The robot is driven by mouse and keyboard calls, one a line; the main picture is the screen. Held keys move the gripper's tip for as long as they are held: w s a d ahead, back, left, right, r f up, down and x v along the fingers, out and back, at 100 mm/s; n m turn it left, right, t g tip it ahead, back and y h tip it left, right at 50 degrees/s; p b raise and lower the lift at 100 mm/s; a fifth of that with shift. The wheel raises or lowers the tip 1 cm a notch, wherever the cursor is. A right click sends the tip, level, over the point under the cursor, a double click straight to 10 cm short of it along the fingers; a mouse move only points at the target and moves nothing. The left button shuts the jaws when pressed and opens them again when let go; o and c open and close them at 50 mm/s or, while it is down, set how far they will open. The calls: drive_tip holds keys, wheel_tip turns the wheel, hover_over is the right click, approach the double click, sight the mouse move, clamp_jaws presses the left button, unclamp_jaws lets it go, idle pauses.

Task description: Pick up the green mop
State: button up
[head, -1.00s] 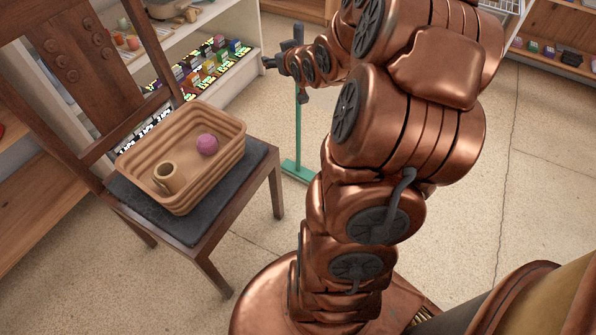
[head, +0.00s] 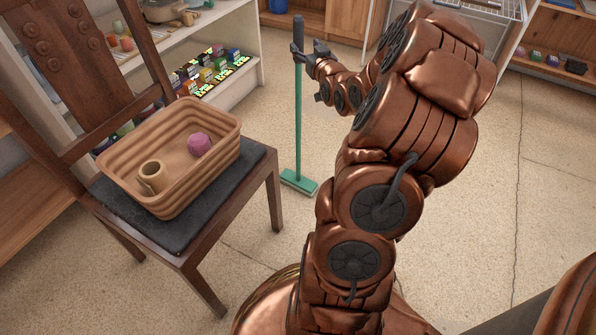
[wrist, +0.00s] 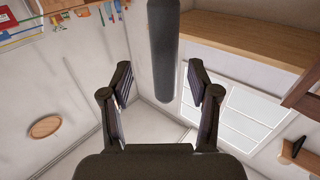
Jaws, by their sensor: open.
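The green mop (head: 298,130) stands upright on the floor, its flat green head (head: 299,182) at the bottom and a dark grip at the top. My gripper (head: 307,52) is open at the upper part of the pole, near the dark grip. In the wrist view the dark grey end of the handle (wrist: 163,45) shows in line with the gap between the two open fingers of my gripper (wrist: 160,72). I cannot tell whether any finger touches it.
A wooden chair (head: 205,262) stands left of the mop, holding a woven basket (head: 190,190) with a pink ball (head: 199,145) and a small tan cup (head: 153,176). A white shelf (head: 235,97) with small boxes is behind. The floor right of my arm is clear.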

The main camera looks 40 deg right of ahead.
sight(301, 43)
drive_tip(key=shift+a+b+x, duration=0.15)
drive_tip(key=shift+b+x, duration=0.35)
drive_tip(key=shift+x, duration=0.7)
drive_tip(key=shift+a+b+x, duration=0.15)
drive_tip(key=shift+b+x, duration=0.3)
drive_tip(key=shift+x, duration=0.75)
drive_tip(key=shift+w, duration=0.1)
drive_tip(key=shift+r, duration=0.1)
clamp_jaws()
